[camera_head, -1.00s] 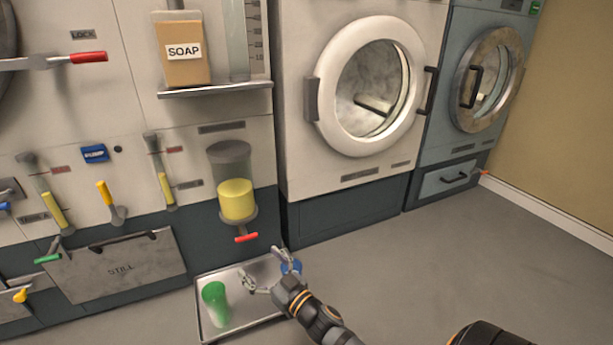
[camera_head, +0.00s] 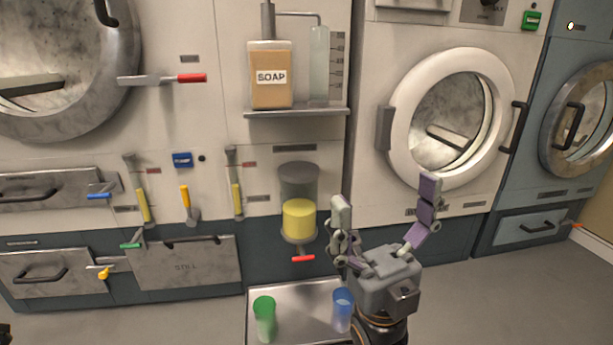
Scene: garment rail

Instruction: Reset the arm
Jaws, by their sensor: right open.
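My right gripper (camera_head: 385,215) is raised in front of the machines, fingers up and spread wide, with nothing between them. My right arm comes up from the bottom edge. A green cup (camera_head: 264,318) and a blue cup (camera_head: 342,308) stand upright on the metal tray (camera_head: 296,292); my gripper and arm hide part of the tray's right side.
A tank of yellow liquid (camera_head: 299,218) with a red handle (camera_head: 303,258) hangs above the tray. A soap container (camera_head: 270,75) stands on a shelf (camera_head: 296,112). Grey floor (camera_head: 520,305) is clear at right.

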